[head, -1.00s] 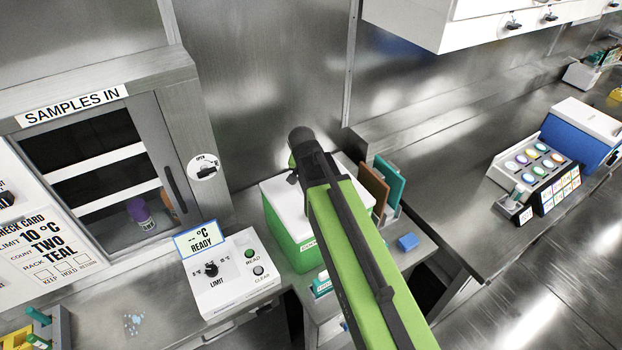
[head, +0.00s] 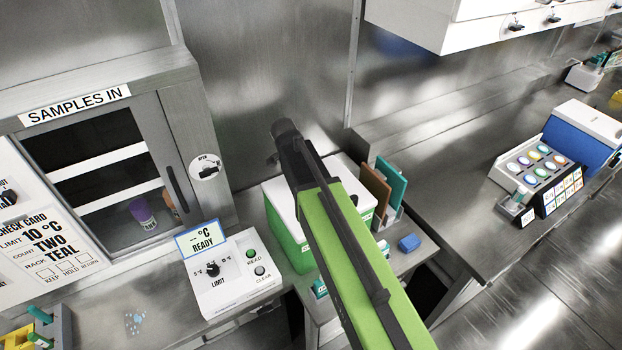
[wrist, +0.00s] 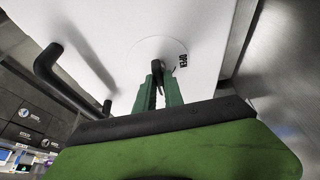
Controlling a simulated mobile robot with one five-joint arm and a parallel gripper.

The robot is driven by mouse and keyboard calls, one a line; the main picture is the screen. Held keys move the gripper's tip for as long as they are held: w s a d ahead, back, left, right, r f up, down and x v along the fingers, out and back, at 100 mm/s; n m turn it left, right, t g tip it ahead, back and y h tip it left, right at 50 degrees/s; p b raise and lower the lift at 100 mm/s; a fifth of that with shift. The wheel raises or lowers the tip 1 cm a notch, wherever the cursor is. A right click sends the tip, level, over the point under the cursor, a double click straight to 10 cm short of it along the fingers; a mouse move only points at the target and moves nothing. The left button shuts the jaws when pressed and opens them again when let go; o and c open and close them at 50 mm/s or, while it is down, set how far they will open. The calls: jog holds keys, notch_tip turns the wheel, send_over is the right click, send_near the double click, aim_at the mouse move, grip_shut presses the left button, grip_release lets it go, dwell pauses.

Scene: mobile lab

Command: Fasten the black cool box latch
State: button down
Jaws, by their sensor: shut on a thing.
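The green cool box (head: 302,256) with its white lid (head: 274,203) stands on the bench in the head view, partly hidden behind my arm. In the wrist view, the white lid surface (wrist: 120,40) fills the upper middle. A small black latch (wrist: 157,68) sits on it inside a faint round outline, beside a small black-and-white label (wrist: 183,61). My gripper (wrist: 159,84) has its green fingers closed around the black latch. The fingers hide its lower part. My gripper's fingers are hidden behind the arm in the head view.
A black bar handle (wrist: 72,82) sticks out on the left in the wrist view. The READY control unit (head: 236,277) stands left of the cool box. A steel wall (head: 270,80) rises behind.

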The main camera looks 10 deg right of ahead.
jog(key=shift+s, duration=0.15)
dwell(0.4)
jog(key=c, duration=1.4)
grip_release()
jog(key=shift+d, duration=0.1)
jog(key=shift+c, duration=0.2)
jog(key=shift+r, duration=0.15)
jog(key=p+v, duration=1.6)
jog(key=v, duration=0.1)
